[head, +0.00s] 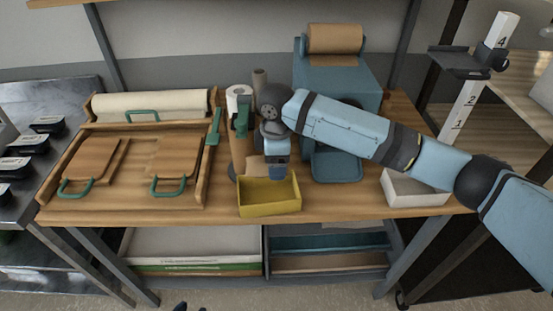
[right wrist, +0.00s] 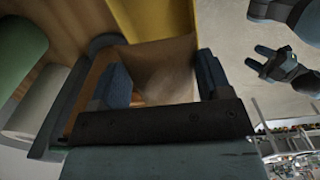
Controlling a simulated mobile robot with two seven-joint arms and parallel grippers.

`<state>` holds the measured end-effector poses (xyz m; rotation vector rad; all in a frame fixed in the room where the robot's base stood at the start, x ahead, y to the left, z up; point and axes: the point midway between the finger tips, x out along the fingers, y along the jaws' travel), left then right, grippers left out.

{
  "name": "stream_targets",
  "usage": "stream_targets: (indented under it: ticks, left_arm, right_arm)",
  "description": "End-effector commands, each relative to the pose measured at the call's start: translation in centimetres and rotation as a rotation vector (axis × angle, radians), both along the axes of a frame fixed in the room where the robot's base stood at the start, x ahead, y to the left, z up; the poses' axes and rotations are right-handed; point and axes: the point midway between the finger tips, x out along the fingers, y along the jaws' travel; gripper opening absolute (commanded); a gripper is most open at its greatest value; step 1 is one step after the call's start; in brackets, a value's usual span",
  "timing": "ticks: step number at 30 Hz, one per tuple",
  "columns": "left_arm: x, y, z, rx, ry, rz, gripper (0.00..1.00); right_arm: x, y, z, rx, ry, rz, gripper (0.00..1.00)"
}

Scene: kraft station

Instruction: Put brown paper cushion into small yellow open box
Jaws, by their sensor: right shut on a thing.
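The small yellow open box (head: 270,205) stands near the table's front edge, with its open top up. My right gripper (head: 277,172) is just above the box's back part, pointing down. In the right wrist view it is shut on the brown paper cushion (right wrist: 165,58), which fills the space between its two fingers. A yellow wall of the box (right wrist: 158,17) shows beyond the cushion. How far the cushion reaches into the box is hidden. My left gripper (right wrist: 259,58) shows at the right of the right wrist view, empty, fingers apart, over the floor.
A blue machine with a brown paper roll (head: 335,39) stands behind, with a blue tray (head: 337,168) in front. A white box (head: 415,188) is at right. Wooden boards with green handles (head: 170,187) lie at left. A white roll (head: 238,91) stands behind the box.

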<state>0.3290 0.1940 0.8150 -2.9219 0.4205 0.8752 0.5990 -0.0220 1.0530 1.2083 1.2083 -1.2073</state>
Motion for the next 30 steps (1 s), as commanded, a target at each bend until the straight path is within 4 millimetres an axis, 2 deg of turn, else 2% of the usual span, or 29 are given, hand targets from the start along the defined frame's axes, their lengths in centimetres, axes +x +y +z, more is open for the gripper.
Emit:
stream_targets:
  ticks: [8,30]
  left_arm:
    - [0.0,0.0,0.1,-0.001,-0.001,-0.001,0.43]
    - [-0.1,0.0,-0.2,0.000,0.005,0.000,0.43]
  right_arm:
    - [0.0,0.0,-0.9,-0.001,0.001,0.000,0.49]
    - [0.0,0.0,-5.2,0.001,0.002,-0.001,0.49]
